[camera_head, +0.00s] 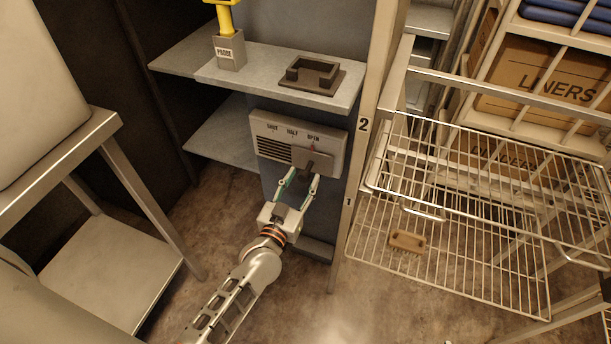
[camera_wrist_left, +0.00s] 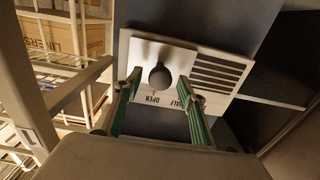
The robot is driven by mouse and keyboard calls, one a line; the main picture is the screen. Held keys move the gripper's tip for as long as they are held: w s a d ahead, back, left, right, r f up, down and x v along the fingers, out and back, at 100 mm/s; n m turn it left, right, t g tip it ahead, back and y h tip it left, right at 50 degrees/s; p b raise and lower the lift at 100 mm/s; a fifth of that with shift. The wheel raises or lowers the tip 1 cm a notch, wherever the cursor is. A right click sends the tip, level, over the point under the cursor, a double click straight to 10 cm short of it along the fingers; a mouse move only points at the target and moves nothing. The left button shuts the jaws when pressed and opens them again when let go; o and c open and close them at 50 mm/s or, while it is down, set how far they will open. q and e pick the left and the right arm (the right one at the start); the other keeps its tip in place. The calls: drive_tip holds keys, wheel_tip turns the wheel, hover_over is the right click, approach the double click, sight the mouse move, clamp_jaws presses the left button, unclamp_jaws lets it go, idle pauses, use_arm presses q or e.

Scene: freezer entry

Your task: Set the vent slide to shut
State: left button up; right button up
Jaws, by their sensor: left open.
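The pale vent panel (camera_head: 262,128) is on the blue-grey wall under the shelf, marked SHUT, HALF and OPEN from left to right, with a slotted grille at left. Its slide (camera_head: 318,160) sits at the right, under OPEN. In the left wrist view the panel (camera_wrist_left: 232,57) appears upside down, and a dark round knob (camera_wrist_left: 160,77) stands out from the slide near OPEN. My left gripper (camera_head: 298,182) is open, just below and in front of the slide. In the wrist view its fingers (camera_wrist_left: 160,88) appear on either side of the knob; contact is not clear. My right gripper is not shown.
Above the panel, a shelf (camera_head: 270,62) holds a PROBE holder (camera_head: 230,52) with a yellow-handled tool and a dark open-topped block (camera_head: 312,74). A frame post (camera_head: 350,190) and wire racks (camera_head: 480,235) stand close at right. A steel table (camera_head: 75,150) is at left.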

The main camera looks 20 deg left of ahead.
sight(292, 155)
use_arm(q)
drive_tip(key=shift+w, duration=0.85)
clamp_jaws()
drive_tip(key=a, duration=0.4)
drive_tip(key=a+p, duration=0.1)
drive_tip(key=a, duration=0.1)
drive_tip(key=shift+w+r, duration=0.15)
drive_tip(key=shift+r, duration=0.1)
drive_tip(key=a, duration=0.6)
drive_tip(key=shift+a+f+p, duration=0.2)
drive_tip(key=shift+f+p, duration=0.05)
drive_tip(key=shift+p, duration=0.05)
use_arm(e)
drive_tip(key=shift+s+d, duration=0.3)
use_arm(q)
drive_tip(key=shift+c, duration=0.2)
unclamp_jaws()
drive_tip(key=shift+a, duration=0.1)
drive_tip(key=shift+o, duration=0.2)
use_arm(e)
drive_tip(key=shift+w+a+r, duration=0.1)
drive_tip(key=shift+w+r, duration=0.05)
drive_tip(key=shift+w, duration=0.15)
